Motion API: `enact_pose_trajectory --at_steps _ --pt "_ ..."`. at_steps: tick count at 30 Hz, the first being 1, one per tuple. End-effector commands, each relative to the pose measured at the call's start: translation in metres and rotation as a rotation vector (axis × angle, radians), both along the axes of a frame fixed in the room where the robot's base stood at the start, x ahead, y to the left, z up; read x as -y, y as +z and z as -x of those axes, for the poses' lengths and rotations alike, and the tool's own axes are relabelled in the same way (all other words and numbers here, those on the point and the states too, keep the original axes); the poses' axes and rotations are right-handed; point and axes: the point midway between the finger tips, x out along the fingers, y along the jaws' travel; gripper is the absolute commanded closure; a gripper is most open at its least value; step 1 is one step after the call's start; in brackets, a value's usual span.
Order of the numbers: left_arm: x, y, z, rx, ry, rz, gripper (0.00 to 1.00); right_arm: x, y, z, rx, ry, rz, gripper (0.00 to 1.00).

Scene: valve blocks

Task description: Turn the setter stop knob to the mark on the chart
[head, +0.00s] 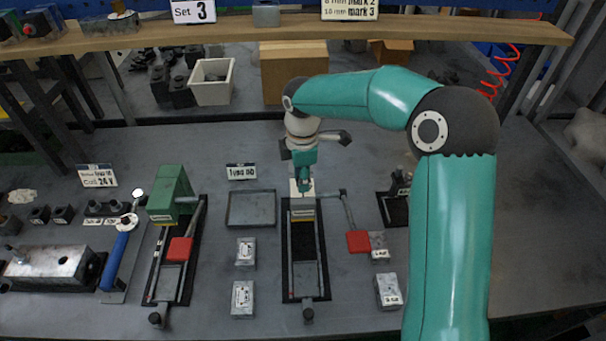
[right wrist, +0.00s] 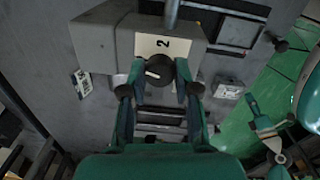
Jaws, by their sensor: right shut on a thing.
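The setter (head: 304,250) stands mid-bench, a long black-based device with a lever ending in a red pad (head: 358,241). My right gripper (head: 303,186) reaches down to its far end. In the right wrist view the fingers (right wrist: 160,90) are shut on the black stop knob (right wrist: 157,69), one on each side. A white line on the knob points roughly left in that view. A white plate (right wrist: 163,46) with a "2" is beside the knob. The chart (head: 349,9) on the shelf reads "mark 2" and "10 mm mark 3", partly cut off. My left gripper is out of view.
A "Set 3" sign (head: 194,11) stands on the shelf (head: 440,28). A green press-like device (head: 171,193) stands left of the setter. An empty dark tray (head: 251,209) and small metal blocks (head: 243,298) lie between them. More blocks (head: 388,291) lie to the right.

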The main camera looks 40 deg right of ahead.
Motion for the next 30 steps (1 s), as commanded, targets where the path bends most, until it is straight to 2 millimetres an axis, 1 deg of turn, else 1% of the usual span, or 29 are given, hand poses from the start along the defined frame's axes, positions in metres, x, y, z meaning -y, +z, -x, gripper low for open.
enact_pose_trajectory --at_steps 1,6,12,19,30 --pt "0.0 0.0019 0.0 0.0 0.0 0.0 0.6 0.0008 -0.0024 0.0042 -0.018 0.041 0.001 1.0" --pt "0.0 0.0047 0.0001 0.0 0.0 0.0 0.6 0.0009 -0.0025 0.0042 -0.017 0.165 0.001 1.0" --pt "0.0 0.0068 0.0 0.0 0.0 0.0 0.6 0.0011 -0.0027 0.0041 -0.017 0.263 0.0 1.0" --pt "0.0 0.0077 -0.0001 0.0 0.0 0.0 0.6 0.0013 -0.003 0.0041 -0.017 0.313 0.0 1.0" --pt "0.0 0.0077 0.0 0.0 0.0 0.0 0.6 0.0012 -0.0031 0.0039 -0.016 0.319 0.001 1.0"
